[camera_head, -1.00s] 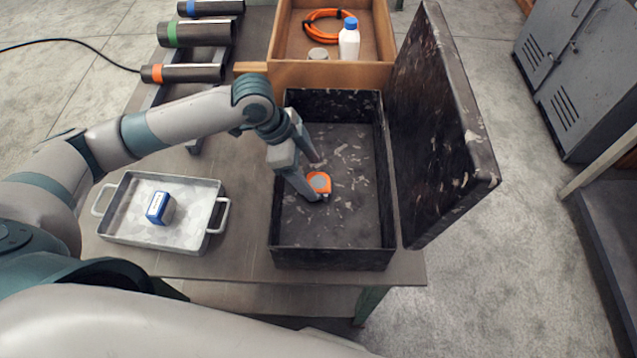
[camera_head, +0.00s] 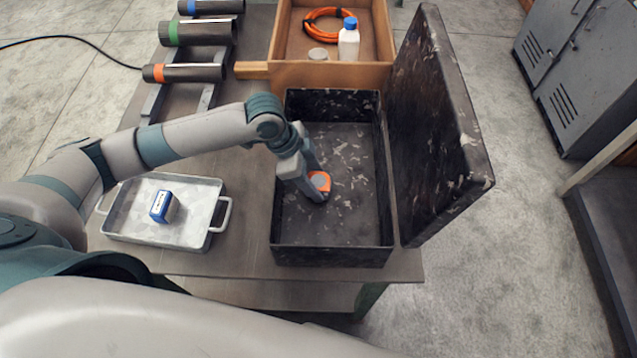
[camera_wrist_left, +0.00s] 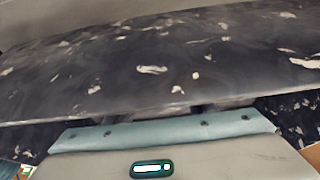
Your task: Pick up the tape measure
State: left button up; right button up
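The orange tape measure (camera_head: 321,181) with a grey face sits low inside the open black speckled box (camera_head: 345,225). My left gripper (camera_head: 320,184) reaches down into the box from the left. Its fingers are close together around the tape measure, which shows between them. The near finger hides part of the tape measure. Whether it touches the floor of the box is hard to tell. The left wrist view shows a dark speckled surface (camera_wrist_left: 160,65) and my gripper's body, but neither fingertips nor tape measure. My right gripper is not in view.
The box's raised lid (camera_head: 435,130) stands on its right. A metal tray (camera_head: 125,228) with a blue-and-white box (camera_head: 163,206) lies left. Behind is a wooden crate (camera_head: 320,75) with a bottle (camera_head: 348,42) and orange hose (camera_head: 325,15). Banded pipes (camera_head: 195,73) lie back left.

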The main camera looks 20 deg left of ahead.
aim_at(323, 181)
pick_arm(q)
jog(key=c, duration=0.4)
jog(key=shift+o, duration=0.2)
jog(key=shift+r, duration=0.15)
jog(key=shift+w+r+b, duration=0.1)
jog(key=shift+r+b, duration=0.3)
jog(key=shift+r, duration=0.2)
notch_tip(323, 181, up, 2)
jog(key=shift+r+b, duration=0.2)
jog(key=shift+b, duration=0.35)
jog(key=s+d+r+b, duration=0.1)
jog(key=s+d+r, duration=0.1)
jog(key=d, duration=0.3)
jog(key=s+d+r+b, duration=0.1)
jog(key=s+d+r, duration=0.2)
jog(key=d+r, duration=0.2)
jog(key=shift+d+b, duration=0.35)
jog(key=shift+w+r, duration=0.1)
jog(key=shift+r, duration=0.05)
